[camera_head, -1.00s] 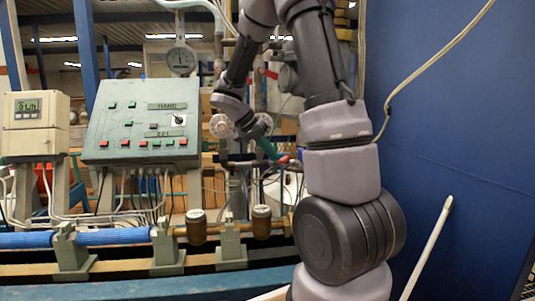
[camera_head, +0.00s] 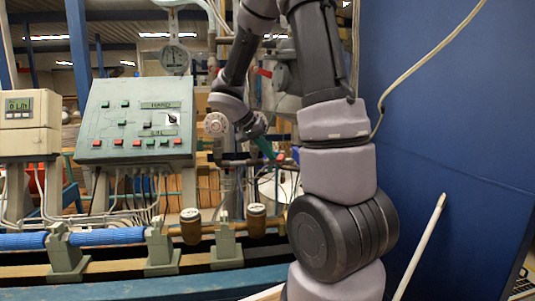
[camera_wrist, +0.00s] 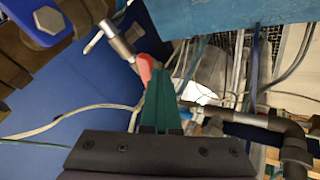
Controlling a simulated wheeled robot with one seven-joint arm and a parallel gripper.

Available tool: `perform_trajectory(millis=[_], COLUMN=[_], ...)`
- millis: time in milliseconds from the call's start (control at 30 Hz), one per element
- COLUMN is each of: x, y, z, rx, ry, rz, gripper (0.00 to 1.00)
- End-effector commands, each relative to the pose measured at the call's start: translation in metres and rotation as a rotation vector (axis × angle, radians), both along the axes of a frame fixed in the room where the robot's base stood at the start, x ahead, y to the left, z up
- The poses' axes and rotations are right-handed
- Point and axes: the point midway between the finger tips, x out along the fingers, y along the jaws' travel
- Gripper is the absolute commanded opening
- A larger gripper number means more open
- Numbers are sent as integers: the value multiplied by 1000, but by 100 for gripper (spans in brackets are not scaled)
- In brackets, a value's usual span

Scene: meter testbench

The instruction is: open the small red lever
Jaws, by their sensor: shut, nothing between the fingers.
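The small red lever (camera_wrist: 145,68) is in the wrist view, just left of my fingertips, on a grey metal pipe fitting. It also shows as a small red spot in the head view (camera_head: 281,157). My gripper (camera_wrist: 168,76) has green fingers that are shut and empty. Their tips are beside the lever, close to it; I cannot tell whether they touch. In the head view my gripper (camera_head: 265,149) reaches down among the pipes right of the control panel, its tip against the red spot. Part of the lever's base is hard to make out.
A blue lever handle (camera_wrist: 40,20) sits at the wrist view's upper left. A dark pipe elbow (camera_wrist: 290,130) is at its right. The green control panel (camera_head: 137,120) stands left of my arm in the head view. A blue wall (camera_head: 450,130) is at right.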

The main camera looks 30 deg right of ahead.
Motion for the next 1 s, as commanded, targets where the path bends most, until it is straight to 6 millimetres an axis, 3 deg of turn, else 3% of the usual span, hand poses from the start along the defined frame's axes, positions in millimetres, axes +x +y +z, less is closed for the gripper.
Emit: perform_trajectory(millis=[400, 1000], x=[-17, -23], y=[-11, -16], z=[0, 0], rx=[1, 0], ry=[1, 1], rz=[245, 239], gripper=[0, 0])
